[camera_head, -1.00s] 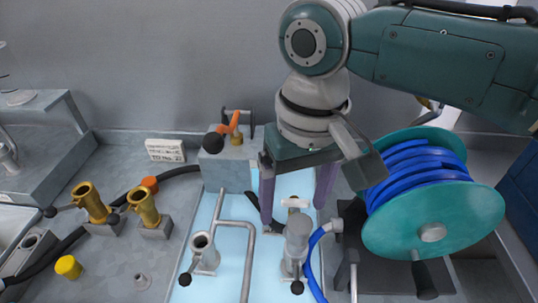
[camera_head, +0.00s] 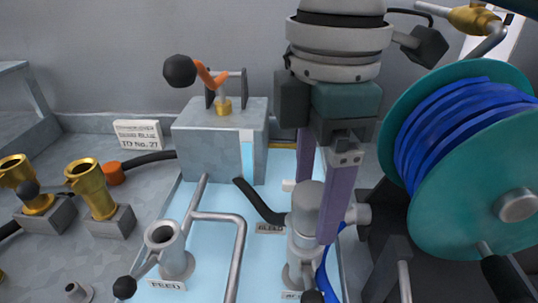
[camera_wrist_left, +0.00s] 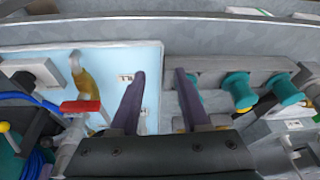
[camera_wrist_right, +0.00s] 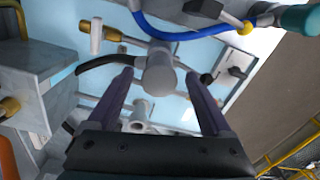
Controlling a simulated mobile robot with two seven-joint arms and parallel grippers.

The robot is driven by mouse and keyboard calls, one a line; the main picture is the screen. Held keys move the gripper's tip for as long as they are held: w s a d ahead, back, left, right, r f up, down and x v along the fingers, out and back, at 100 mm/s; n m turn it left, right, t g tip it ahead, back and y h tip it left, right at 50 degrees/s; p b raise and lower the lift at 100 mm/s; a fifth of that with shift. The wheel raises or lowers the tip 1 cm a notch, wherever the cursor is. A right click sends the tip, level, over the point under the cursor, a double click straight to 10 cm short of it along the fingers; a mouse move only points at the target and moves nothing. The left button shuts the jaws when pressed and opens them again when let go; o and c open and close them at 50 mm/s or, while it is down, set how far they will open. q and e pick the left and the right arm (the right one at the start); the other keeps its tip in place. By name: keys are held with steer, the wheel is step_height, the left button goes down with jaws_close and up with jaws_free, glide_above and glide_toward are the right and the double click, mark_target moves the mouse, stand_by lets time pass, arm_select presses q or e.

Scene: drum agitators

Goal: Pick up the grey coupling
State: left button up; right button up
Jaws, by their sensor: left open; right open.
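A grey cylindrical piece, which I take to be the grey coupling (camera_head: 305,212), stands upright on the right-hand post of the light blue panel in the head view. My right gripper (camera_head: 316,210) points down at it with purple fingers open, one behind and one at its right. In the right wrist view the coupling (camera_wrist_right: 158,76) lies between the open fingertips of this gripper (camera_wrist_right: 160,76); contact cannot be told. My left gripper (camera_wrist_left: 160,74) shows only in its wrist view, open and empty over the edge of the panel.
A hollow grey post (camera_head: 170,250) with a black-knobbed lever stands left of a bent pipe (camera_head: 240,230). A teal reel (camera_head: 470,190) with blue hose crowds the right. Brass fittings (camera_head: 92,190) stand at left.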

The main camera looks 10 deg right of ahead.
mark_target(310, 221)
step_height(310, 221, down, 5)
steer(key=shift+r, duration=0.1)
jaws_close()
stand_by(0.8)
